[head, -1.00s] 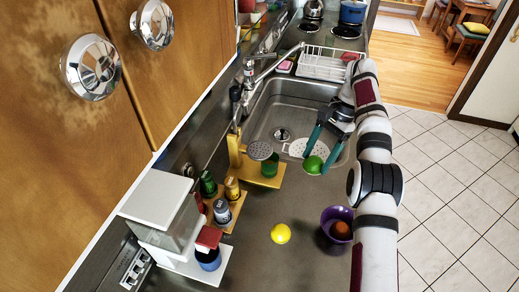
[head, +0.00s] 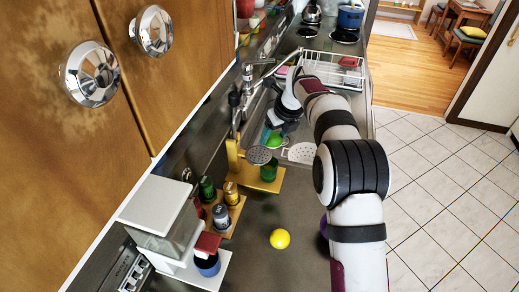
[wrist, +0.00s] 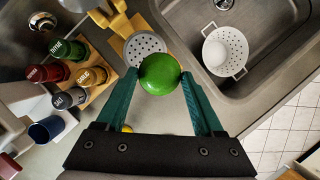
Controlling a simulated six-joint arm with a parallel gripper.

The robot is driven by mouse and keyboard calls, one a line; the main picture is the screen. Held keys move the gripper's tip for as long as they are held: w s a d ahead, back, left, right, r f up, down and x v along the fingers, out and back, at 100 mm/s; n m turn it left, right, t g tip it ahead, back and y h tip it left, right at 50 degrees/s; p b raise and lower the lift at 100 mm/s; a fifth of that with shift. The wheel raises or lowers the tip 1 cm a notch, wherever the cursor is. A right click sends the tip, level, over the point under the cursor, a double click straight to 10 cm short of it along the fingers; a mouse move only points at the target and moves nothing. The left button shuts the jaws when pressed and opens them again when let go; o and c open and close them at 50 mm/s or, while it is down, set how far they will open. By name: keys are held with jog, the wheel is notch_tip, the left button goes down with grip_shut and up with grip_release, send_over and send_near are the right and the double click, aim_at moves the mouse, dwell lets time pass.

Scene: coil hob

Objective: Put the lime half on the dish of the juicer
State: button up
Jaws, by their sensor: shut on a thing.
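The lime half (head: 274,140) is bright green and shows its rounded peel; I cannot see a cut face. My gripper (wrist: 160,76), with teal fingers, is shut on it, as the wrist view shows the lime half (wrist: 161,73) between the fingertips. The juicer is a gold stand (head: 233,158) with a round grey perforated dish (head: 258,156). In the head view the lime half is just beyond the dish, up and right of it. In the wrist view the lime half covers the lower right part of the dish (wrist: 143,44). I see nothing on the dish's visible part.
A green glass (head: 269,171) stands on the juicer's base. A white colander (wrist: 226,49) lies in the sink (wrist: 268,58). A rack of bottles (head: 221,213) and a white machine (head: 160,212) stand nearer. A yellow ball (head: 280,239) lies on open counter. My arm mostly hides a purple bowl (head: 323,226).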

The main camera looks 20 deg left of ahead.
send_over(258, 154)
jog(key=f, duration=0.3)
jog(key=shift+s+d+f, duration=0.1)
jog(key=shift+s+d, duration=0.3)
jog(key=shift+f, duration=1.7)
jog(key=shift+f, duration=0.1)
jog(key=o, duration=1.5)
jog(key=v, duration=1.2)
jog(key=s+d+r+n+g, duration=0.1)
jog(key=s+d+r+n, duration=0.5)
jog(key=s+d, duration=0.5)
jog(key=s+d+f+n, duration=0.2)
jog(key=s+n, duration=0.3)
jog(key=s, duration=0.4)
jog(key=s+d+f+n+g+h, duration=0.1)
jog(key=s+d+n, duration=0.3)
jog(key=s, duration=0.6)
jog(key=s+d+f+n+g, duration=0.1)
jog(key=s+d+f+n, duration=0.2)
jog(key=s+n, duration=0.3)
jog(key=s, duration=0.3)
jog(key=shift+s+d, duration=0.25)
jog(key=shift+s, duration=0.1)
